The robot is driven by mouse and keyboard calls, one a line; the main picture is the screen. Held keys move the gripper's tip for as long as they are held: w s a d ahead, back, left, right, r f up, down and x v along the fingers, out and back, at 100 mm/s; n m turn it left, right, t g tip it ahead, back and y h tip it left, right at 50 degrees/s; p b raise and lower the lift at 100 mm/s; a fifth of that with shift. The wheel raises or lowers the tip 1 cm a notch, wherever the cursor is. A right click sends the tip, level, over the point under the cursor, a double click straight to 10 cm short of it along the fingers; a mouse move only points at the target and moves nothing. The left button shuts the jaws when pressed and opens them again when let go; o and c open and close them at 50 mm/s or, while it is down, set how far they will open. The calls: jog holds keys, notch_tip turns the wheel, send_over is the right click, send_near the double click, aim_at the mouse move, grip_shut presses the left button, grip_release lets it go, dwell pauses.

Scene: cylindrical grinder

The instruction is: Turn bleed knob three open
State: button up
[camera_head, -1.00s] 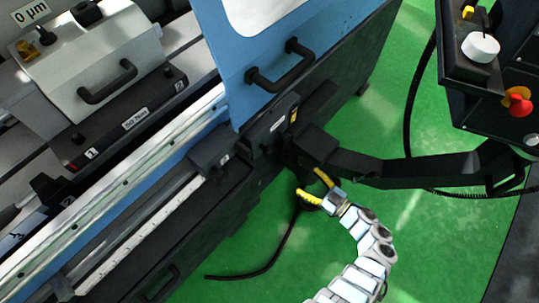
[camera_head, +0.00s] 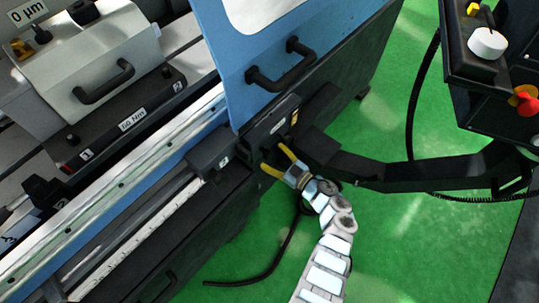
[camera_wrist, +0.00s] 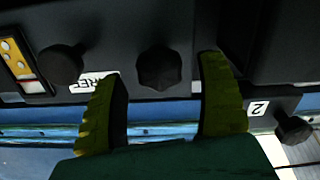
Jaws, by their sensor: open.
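A dark lobed knob (camera_wrist: 160,68) sits on the machine's black housing in the wrist view, between the tips of my two yellow fingers. My gripper (camera_head: 273,158) is open, with a gap between each finger and this knob. A rounder dark knob (camera_wrist: 60,65) sits to the left, outside the fingers. In the head view the knobs at my fingertips are too dark to make out.
Another dark knob (camera_wrist: 293,129) sits by a label "2" (camera_wrist: 258,107) at the right. The blue door (camera_head: 245,70) with its black handle (camera_head: 280,68) stands above my gripper. A black support arm (camera_head: 430,174) runs close to its right. Green floor (camera_head: 390,235) is open below.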

jog(key=shift+w+a, duration=0.45)
jog(key=shift+a, duration=0.15)
jog(key=c, duration=1.2)
